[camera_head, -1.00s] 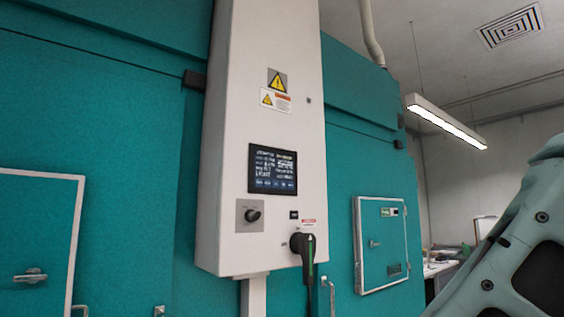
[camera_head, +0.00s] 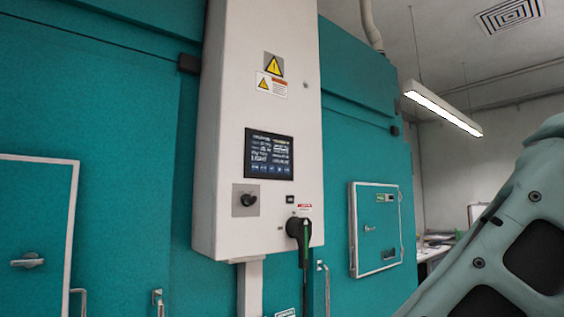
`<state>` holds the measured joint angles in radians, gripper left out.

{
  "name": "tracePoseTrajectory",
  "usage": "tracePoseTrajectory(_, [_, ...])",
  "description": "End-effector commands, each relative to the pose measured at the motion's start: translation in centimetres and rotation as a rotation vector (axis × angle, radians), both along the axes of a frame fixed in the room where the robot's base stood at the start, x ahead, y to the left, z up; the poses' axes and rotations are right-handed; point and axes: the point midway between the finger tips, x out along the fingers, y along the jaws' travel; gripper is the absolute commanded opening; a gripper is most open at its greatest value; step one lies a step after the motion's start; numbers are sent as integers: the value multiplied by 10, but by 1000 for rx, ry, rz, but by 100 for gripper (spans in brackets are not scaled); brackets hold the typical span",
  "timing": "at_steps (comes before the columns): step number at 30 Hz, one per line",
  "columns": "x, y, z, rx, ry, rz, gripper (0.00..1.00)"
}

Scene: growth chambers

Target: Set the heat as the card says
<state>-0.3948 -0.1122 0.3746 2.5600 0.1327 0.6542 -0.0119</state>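A tall white control box (camera_head: 225,120) is mounted on the front of the teal chamber. It has a dark display screen (camera_head: 269,154) with white text too small to read. Below the screen at left is a black rotary knob (camera_head: 248,200) on a grey plate. A small black switch or display (camera_head: 290,199) sits to its right. A black and green handle or plug (camera_head: 301,232) with a cable hangs at the lower right. I cannot make out a card with heat settings. My gripper is out of view; only part of my arm shows at the right edge.
The teal chamber wall (camera_head: 110,110) fills the left and middle. A white-framed door (camera_head: 30,250) is at left and a smaller hatch (camera_head: 376,230) at right. A cluttered bench (camera_head: 433,250) stands far right. A lamp (camera_head: 440,108) hangs above.

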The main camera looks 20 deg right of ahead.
Motion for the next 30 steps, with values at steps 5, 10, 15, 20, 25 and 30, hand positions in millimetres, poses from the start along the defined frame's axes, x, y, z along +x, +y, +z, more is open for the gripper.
tracePoseTrajectory(5, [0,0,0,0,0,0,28])
tracePoseTrajectory(10, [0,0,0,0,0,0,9])
tracePoseTrajectory(15, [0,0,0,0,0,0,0])
tracePoseTrajectory(20, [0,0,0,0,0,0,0])
tracePoseTrajectory(25, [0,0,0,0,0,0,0])
tracePoseTrajectory(30, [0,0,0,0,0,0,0])
